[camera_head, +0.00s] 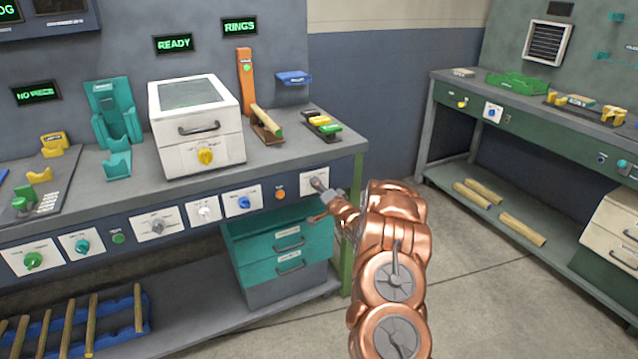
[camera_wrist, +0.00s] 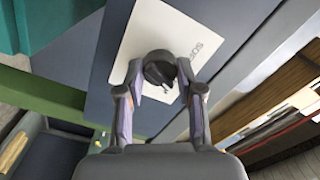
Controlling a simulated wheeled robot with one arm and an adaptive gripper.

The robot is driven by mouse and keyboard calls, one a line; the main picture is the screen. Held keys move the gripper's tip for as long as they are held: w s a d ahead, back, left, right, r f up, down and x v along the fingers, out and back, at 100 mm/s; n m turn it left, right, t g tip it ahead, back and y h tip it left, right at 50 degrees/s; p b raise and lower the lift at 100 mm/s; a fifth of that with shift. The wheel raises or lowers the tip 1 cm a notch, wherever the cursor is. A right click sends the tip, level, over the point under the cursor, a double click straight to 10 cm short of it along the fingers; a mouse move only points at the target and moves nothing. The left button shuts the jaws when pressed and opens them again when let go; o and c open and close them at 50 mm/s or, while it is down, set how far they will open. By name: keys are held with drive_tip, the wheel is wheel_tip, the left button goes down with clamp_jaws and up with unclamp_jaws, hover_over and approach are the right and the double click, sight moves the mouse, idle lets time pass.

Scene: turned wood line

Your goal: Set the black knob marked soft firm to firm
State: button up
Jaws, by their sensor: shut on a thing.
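The black knob (camera_wrist: 158,66) sits on a white plate (camera_wrist: 140,30) in the wrist view. Lettering that looks like "SOFT" shows beside it, turned in the picture; the "firm" mark is not readable. My gripper (camera_wrist: 160,82) has a finger on either side of the knob and is shut on it. In the head view my gripper (camera_head: 323,190) reaches the white plate (camera_head: 309,177) at the right end of the bench's front panel. It largely covers the knob there, so I cannot read the knob's setting.
Left along the panel are an orange button (camera_head: 280,194), a blue knob (camera_head: 244,202) and other knobs. Teal drawers (camera_head: 262,241) are below my gripper. A white machine (camera_head: 160,119) stands on the bench. Open floor (camera_head: 465,285) lies to the right, before a second green bench (camera_head: 555,143).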

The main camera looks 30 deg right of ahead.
drive_tip(key=shift+m+p, duration=0.65)
drive_tip(key=shift+m, duration=1.55)
drive_tip(key=o, duration=1.1)
drive_tip(key=shift+o, duration=0.2)
drive_tip(key=shift+s, duration=0.1)
drive_tip(key=s+a, duration=0.1)
drive_tip(key=s, duration=1)
drive_tip(key=shift+s, duration=0.35)
